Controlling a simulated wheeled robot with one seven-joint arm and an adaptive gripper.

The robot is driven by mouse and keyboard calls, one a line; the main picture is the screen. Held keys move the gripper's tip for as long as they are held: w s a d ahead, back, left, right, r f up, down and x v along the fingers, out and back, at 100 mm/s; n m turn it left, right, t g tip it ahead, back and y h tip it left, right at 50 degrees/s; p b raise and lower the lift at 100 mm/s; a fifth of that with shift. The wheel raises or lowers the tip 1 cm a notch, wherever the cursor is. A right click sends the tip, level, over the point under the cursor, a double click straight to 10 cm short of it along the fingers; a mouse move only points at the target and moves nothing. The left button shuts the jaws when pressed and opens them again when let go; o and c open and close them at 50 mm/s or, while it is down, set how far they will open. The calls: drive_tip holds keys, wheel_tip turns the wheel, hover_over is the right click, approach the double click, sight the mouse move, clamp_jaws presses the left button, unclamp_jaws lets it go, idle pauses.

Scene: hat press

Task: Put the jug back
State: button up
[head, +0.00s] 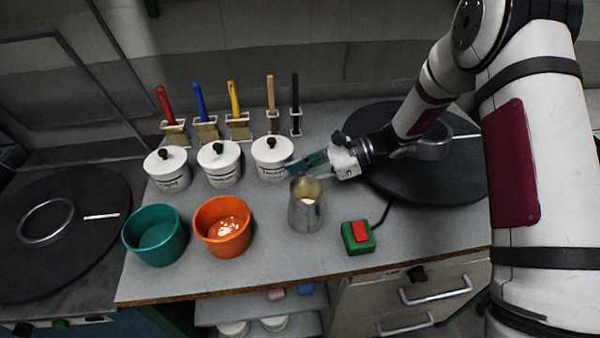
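The jug (305,213) is a metal pitcher with something pale yellowish inside. It stands upright on the grey worktop, between the orange bowl and the red-and-green button box. My gripper (304,165) reaches in from the right, with its teal fingers just behind and above the jug's rim in the picture. The fingers lie close to the right-hand white canister. I cannot tell whether they touch the jug or canister, or how far apart they are. The jug's handle is not clearly visible.
Lidded white canisters (220,166) and brushes in stands (236,122) line the back. A teal bowl (156,238), an orange bowl (223,230) and the button box (358,238) stand in front. Round black plates lie at left (100,200) and right (450,185). Some worktop around the jug is clear.

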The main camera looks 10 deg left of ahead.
drive_tip(key=shift+d+r, duration=0.15)
drive_tip(key=shift+r, duration=0.1)
drive_tip(key=b+v, duration=0.1)
drive_tip(key=v, duration=1)
drive_tip(key=shift+d, duration=0.3)
drive_tip(key=shift+r, duration=0.25)
drive_tip(key=s+d+r+n+t+h, duration=0.1)
drive_tip(key=s+d+r+n+h, duration=0.2)
drive_tip(key=s+r, duration=0.35)
drive_tip(key=s+d+r+n+h, duration=0.2)
drive_tip(key=s+r+n+h, duration=0.2)
drive_tip(key=s+r, duration=0.3)
drive_tip(key=s+d+r+n+t+h, duration=0.1)
drive_tip(key=s+d+n+t+h, duration=0.2)
drive_tip(key=s+d, duration=0.2)
drive_tip(key=s+d+r+n+t+h, duration=0.1)
drive_tip(key=s+d+n+t+h, duration=0.1)
drive_tip(key=s, duration=0.8)
drive_tip(key=shift+s+d+r+n+t+h, duration=0.35)
drive_tip(key=shift+d+n+h, duration=0.35)
drive_tip(key=shift+d+n, duration=0.6)
drive_tip(key=shift+d, duration=0.2)
